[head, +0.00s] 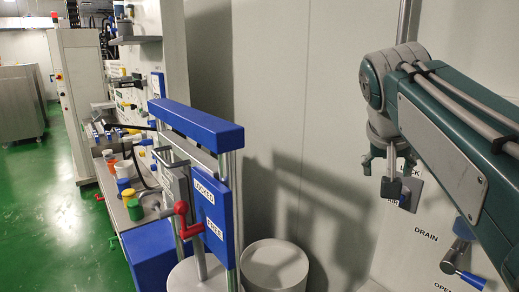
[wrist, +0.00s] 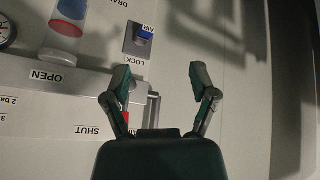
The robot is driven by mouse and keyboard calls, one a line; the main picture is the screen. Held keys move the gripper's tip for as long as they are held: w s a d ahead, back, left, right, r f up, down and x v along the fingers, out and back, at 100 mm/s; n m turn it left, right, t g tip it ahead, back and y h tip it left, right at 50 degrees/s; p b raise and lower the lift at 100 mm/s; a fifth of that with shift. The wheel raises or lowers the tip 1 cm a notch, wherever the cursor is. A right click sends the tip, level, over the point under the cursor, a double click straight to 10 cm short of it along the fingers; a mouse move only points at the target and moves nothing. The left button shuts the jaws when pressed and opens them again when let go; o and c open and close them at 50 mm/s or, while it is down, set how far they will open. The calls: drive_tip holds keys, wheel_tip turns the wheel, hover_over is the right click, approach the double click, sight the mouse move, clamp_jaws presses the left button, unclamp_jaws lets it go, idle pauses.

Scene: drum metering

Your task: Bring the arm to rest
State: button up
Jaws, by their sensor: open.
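My gripper (wrist: 160,82) is open in the wrist view, its two green-grey fingers apart with nothing between them. It faces a pale panel whose lettering appears upside down. A blue-topped switch (wrist: 144,36) beside the words AIR and LOCK lies beyond the left finger, apart from it. In the head view my arm reaches in from the right, bent, with the gripper hanging down in front of the panel. There the gripper partly covers the panel's lettering.
A blue-framed stand (head: 195,125) with a red crank handle (head: 183,220) stands left of my arm. A grey drum top (head: 275,267) is near it. A blue-handled valve (head: 462,255) sits below DRAIN. A bench with coloured cups (head: 124,169) is at left; green floor (head: 45,220) is open.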

drive_tip(key=s+a+f+n+y, duration=0.2)
drive_tip(key=s+f, duration=0.6)
drive_tip(key=f, duration=0.4)
drive_tip(key=s+a+f+n+y, duration=0.1)
drive_tip(key=s+a+f, duration=0.3)
drive_tip(key=s+f, duration=0.5)
wheel_tip(320, 180, down, 3)
drive_tip(key=shift+a+r+n+y, duration=0.1)
drive_tip(key=shift+a+n+y, duration=0.2)
drive_tip(key=shift+n+y, duration=0.1)
